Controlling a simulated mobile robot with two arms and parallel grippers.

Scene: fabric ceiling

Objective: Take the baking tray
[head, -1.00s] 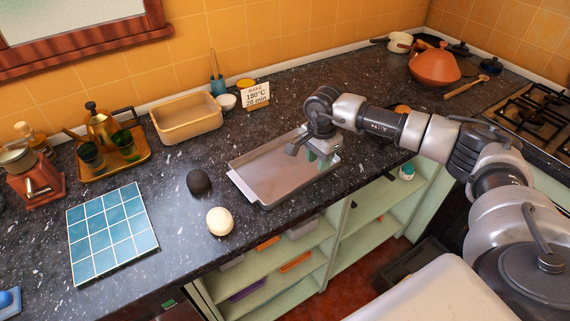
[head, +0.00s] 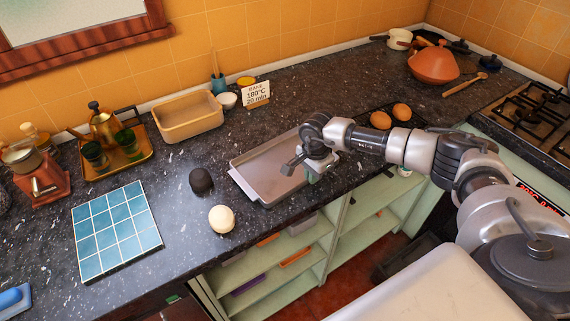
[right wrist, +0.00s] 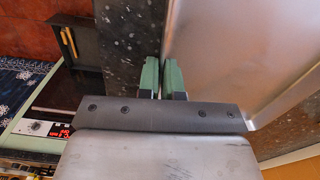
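The baking tray (head: 268,170) is a shallow grey metal rectangle lying on the dark speckled counter near its front edge. My right gripper (head: 312,178) points down at the tray's right end. In the right wrist view, its two green fingers (right wrist: 163,75) are nearly together, one on each side of the rim of the tray (right wrist: 225,60). They look shut on that rim, though the thin gap hides most of the contact. The tray looks flat on the counter. My left gripper is not in view.
A dark ball (head: 201,180) and a cream ball (head: 221,219) sit left of the tray, beside a blue tiled board (head: 115,230). A tan baking dish (head: 188,117) and a sign (head: 256,94) stand behind. Brown round buns (head: 402,110) lie to the right. Open shelves (head: 290,265) are below.

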